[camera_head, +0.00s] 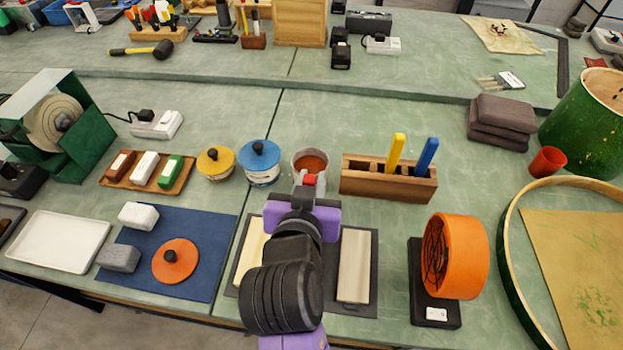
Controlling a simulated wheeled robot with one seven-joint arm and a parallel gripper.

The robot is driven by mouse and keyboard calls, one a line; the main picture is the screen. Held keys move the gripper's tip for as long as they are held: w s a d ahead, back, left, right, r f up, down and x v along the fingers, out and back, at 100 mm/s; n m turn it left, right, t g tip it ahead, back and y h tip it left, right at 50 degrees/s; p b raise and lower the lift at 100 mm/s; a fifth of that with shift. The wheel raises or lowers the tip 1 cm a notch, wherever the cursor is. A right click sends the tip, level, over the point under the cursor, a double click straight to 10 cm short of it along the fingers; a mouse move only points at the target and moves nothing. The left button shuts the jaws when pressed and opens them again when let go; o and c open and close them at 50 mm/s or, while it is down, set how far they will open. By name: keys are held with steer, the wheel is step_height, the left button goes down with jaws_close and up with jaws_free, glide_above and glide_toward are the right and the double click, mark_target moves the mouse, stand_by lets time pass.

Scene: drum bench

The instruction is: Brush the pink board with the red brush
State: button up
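My gripper (309,184) is at the front rim of a grey cup (297,161) of red-brown liquid. A small red piece, which looks like the top of the red brush (310,179), shows between its fingers. The gripper looks shut on it; the bristle end is hidden. Under my arm lies a dark grey mat (372,296) with a pale cream board (250,250) at left and another pale board (354,266) at right. My arm covers the mat's middle. No clearly pink board shows; one may be hidden there.
A wooden holder (355,179) with a yellow brush (395,153) and a blue brush (426,156) stands right of the cup. A blue-lidded jar (260,172) and a yellow-lidded jar (216,168) stand left. An orange fan (462,258) is at right, a blue mat (205,228) at left.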

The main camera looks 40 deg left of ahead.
steer(key=shift+f, duration=0.45)
stand_by(0.9)
steer(key=shift+s, duration=0.1)
steer(key=shift+s+d, duration=0.4)
steer(key=shift+s, duration=0.2)
steer(key=shift+s+d, duration=0.4)
steer(key=shift+s, duration=0.3)
steer(key=shift+s+d+p, duration=0.25)
steer(key=shift+s+d, duration=0.15)
steer(key=shift+s, duration=0.2)
steer(key=shift+s+d+p, duration=0.25)
steer(key=shift+s+d, duration=0.15)
steer(key=shift+s, duration=0.4)
steer(key=shift+s+d, duration=0.75)
steer(key=shift+s, duration=0.35)
steer(key=shift+s+d+p, duration=0.1)
steer(key=shift+s+p, duration=0.05)
steer(key=shift+p, duration=0.15)
